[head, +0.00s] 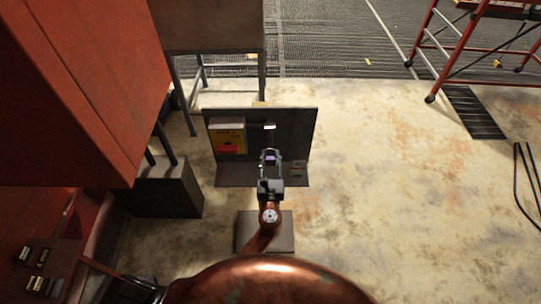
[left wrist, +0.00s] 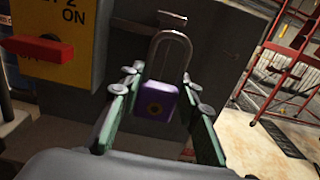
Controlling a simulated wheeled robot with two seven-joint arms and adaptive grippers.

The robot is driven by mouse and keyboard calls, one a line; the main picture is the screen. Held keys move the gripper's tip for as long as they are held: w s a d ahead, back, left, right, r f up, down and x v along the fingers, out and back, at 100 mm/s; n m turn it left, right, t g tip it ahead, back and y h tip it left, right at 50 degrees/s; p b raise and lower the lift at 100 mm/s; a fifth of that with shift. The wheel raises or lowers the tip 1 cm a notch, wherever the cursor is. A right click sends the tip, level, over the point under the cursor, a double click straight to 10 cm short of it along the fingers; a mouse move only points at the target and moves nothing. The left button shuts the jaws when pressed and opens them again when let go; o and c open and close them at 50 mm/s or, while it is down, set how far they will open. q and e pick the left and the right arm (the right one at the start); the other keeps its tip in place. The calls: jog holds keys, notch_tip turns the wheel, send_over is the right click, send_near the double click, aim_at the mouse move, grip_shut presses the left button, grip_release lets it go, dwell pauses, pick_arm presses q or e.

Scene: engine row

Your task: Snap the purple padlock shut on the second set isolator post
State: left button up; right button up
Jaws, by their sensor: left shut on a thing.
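The purple padlock (left wrist: 157,103) is in the jaws of my left gripper (left wrist: 166,94), with its metal shackle (left wrist: 170,42) pointing up. In the head view the padlock (head: 270,159) shows between the fingers of the left gripper (head: 270,154), in front of the dark panel. A small pale metal piece (left wrist: 172,18), perhaps the isolator post, is at the top of the shackle. I cannot tell whether the shackle is around it or only in front of it, or whether it is latched. The yellow isolator (left wrist: 72,48), marked "2 ON", has a red handle (left wrist: 38,49). My right gripper is out of view.
The dark upright panel (head: 296,135) stands behind the gripper, with the yellow isolator (head: 228,137) on its left. A large red cabinet (head: 70,90) closes off the left. A red scaffold (head: 470,50) stands far right. The floor right of the panel is clear.

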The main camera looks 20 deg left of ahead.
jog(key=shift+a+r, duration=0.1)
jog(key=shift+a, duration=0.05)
pick_arm(q)
jog(key=shift+s+r, duration=0.1)
jog(key=shift+w+a, duration=0.1)
jog(key=shift+w, duration=0.3)
jog(key=x, duration=1)
jog(key=shift+f+b, duration=0.3)
jog(key=shift+b, duration=0.15)
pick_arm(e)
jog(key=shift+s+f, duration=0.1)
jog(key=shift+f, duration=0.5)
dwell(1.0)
pick_arm(q)
jog(key=shift+w+f, duration=0.1)
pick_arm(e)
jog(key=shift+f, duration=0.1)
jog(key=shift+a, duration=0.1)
